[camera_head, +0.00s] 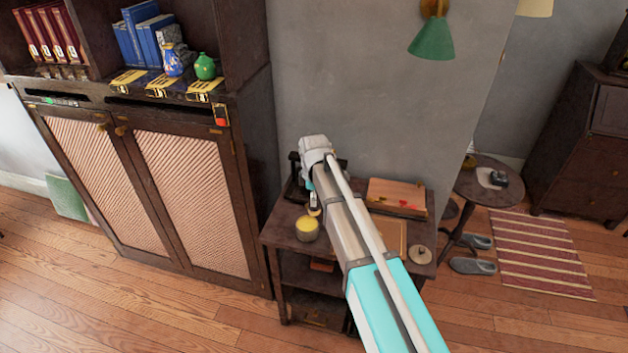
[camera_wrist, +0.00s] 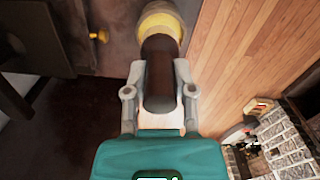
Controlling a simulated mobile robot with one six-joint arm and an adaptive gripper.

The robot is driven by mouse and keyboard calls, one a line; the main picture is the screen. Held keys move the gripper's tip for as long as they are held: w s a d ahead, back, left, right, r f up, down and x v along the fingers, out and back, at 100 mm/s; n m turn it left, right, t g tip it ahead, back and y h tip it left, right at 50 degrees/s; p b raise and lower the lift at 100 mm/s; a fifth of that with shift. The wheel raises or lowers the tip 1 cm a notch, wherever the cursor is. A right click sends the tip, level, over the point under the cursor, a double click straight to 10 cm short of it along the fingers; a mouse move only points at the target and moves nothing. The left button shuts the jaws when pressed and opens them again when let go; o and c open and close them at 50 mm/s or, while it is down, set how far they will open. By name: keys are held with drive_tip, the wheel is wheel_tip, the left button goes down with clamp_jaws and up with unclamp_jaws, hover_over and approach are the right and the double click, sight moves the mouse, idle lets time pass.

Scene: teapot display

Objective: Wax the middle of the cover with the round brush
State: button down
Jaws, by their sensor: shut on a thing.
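My gripper (camera_wrist: 160,92) is shut on the round brush (camera_wrist: 160,75), seen in the wrist view with its dark handle between the fingers and its pale yellow head beyond. In the head view, my arm reaches over the small dark table, and the brush (camera_head: 314,205) shows just above an open tin of yellow wax (camera_head: 307,228). A flat brown panel (camera_head: 395,236), possibly the cover, lies on the table partly behind my arm. I cannot tell whether the brush touches anything.
The dark side table (camera_head: 283,236) also holds a pale round lid (camera_head: 420,255) at its front right and a tan board (camera_head: 396,192) with small red items at the back. A tall cabinet (camera_head: 180,190) stands close on the left. A round table (camera_head: 480,187) stands right.

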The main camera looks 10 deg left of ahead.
drive_tip(key=d, duration=1.2)
drive_tip(key=shift+s+d+r+p, duration=0.2)
drive_tip(key=shift+d+r+p, duration=0.1)
drive_tip(key=shift+d, duration=0.1)
